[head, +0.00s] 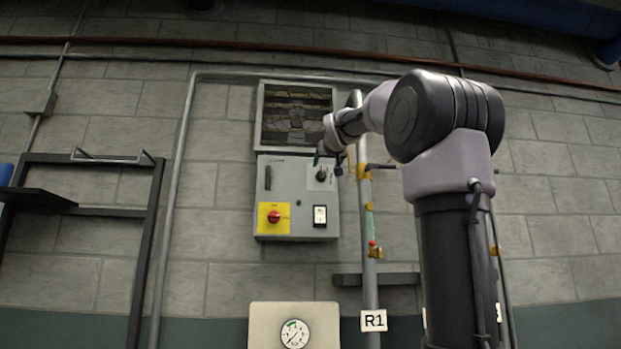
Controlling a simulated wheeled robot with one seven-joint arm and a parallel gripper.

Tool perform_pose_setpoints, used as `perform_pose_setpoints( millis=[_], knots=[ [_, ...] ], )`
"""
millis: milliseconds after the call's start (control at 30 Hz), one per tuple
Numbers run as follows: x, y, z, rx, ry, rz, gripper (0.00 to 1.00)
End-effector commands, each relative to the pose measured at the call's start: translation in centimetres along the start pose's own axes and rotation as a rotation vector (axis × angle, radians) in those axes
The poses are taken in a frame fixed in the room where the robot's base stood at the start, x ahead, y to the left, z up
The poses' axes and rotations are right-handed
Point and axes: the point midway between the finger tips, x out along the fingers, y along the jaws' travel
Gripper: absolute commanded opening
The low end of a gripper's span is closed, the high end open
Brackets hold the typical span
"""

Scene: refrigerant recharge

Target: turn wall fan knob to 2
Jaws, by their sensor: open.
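A grey control box (287,226) hangs on the block wall, below a wall fan (296,116) behind a square frame. A dark round knob (321,176) sits on a light plate at the box's upper right. Its pointer and numbers are too small to read. My gripper (319,158) is just in front of the box's upper right, close to the knob and slightly above it in the picture. Its fingers are small and dark here, open, with nothing seen between them. I cannot tell whether they touch the knob.
The box also carries a red knob on a yellow plate (273,217), a black-and-white switch (320,215) and a dark handle (268,177). A vertical pipe (369,275) with yellow fittings runs right of the box. A gauge (294,334) stands below. A dark shelf frame (150,215) is at left.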

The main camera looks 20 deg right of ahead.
Motion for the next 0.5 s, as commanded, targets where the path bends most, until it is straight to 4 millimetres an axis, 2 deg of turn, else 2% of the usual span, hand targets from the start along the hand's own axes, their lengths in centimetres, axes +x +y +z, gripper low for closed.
perform_pose_setpoints(
  millis=[500],
  knots=[
    [8.7,-0.1,0.2,0.0,-0.003,0.0,0.78]
  ],
)
